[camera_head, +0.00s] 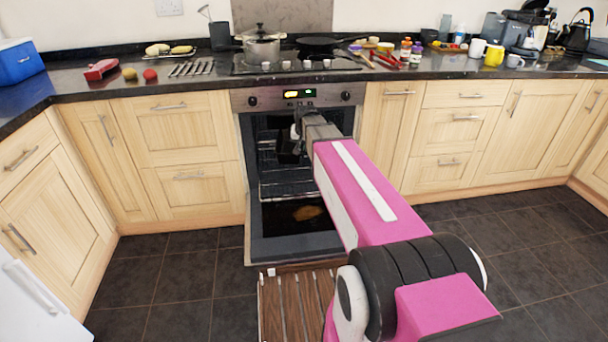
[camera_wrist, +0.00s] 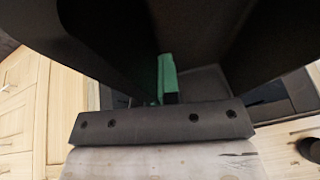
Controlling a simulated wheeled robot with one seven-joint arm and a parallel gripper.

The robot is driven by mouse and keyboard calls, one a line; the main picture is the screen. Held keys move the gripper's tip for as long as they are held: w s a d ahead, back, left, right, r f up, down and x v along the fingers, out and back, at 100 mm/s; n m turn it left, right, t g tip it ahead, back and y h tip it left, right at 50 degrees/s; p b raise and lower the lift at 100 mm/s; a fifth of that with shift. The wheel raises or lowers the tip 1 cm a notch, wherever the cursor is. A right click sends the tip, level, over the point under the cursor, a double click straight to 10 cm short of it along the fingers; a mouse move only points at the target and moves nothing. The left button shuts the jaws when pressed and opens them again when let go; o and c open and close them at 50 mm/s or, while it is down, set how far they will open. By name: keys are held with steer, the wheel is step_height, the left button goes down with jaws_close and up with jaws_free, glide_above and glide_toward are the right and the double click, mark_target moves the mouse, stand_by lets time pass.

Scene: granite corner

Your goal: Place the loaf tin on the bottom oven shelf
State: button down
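The oven (camera_head: 300,97) is open, its door (camera_head: 295,235) folded down flat in front. A wire shelf (camera_head: 285,189) shows low in the cavity, with further rack wires above it. My gripper (camera_head: 297,132) reaches into the oven opening, seen from behind and small. A dark object (camera_head: 288,152), likely the loaf tin, is at its fingers, above the low shelf. In the wrist view, large dark shapes fill the space ahead of my gripper's grey bolted bar (camera_wrist: 160,121), with a green strip (camera_wrist: 167,75) between them. Where fingers end and tin begins is unclear.
The black counter (camera_head: 215,83) above the oven carries a pot (camera_head: 262,48), a red item (camera_head: 101,69) and several bottles and mugs. Wooden cupboards flank the oven. A slatted wooden piece (camera_head: 290,300) is below the door. Tiled floor is clear at both sides.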

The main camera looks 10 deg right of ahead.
steer(key=w+a+f+m, duration=0.1)
steer(key=w+a+f, duration=0.15)
steer(key=f, duration=0.35)
steer(key=w+a+f+m, duration=0.1)
steer(key=w+a+f, duration=0.15)
steer(key=f, duration=0.25)
steer(key=shift+h, duration=0.4)
steer(key=w+d+f, duration=0.1)
steer(key=d+f, duration=0.1)
steer(key=d, duration=0.1)
steer(key=w+d+f, duration=0.2)
steer(key=d, duration=0.2)
steer(key=w+d+f, duration=0.2)
steer(key=d+f, duration=0.1)
steer(key=d, duration=0.1)
steer(key=shift+w+d+f, duration=0.1)
steer(key=shift+w+d, duration=0.05)
steer(key=shift+w, duration=0.05)
steer(key=shift+f, duration=2)
steer(key=shift+f, duration=0.15)
steer(key=c, duration=1.3)
jaws_free()
steer(key=shift+c, duration=0.2)
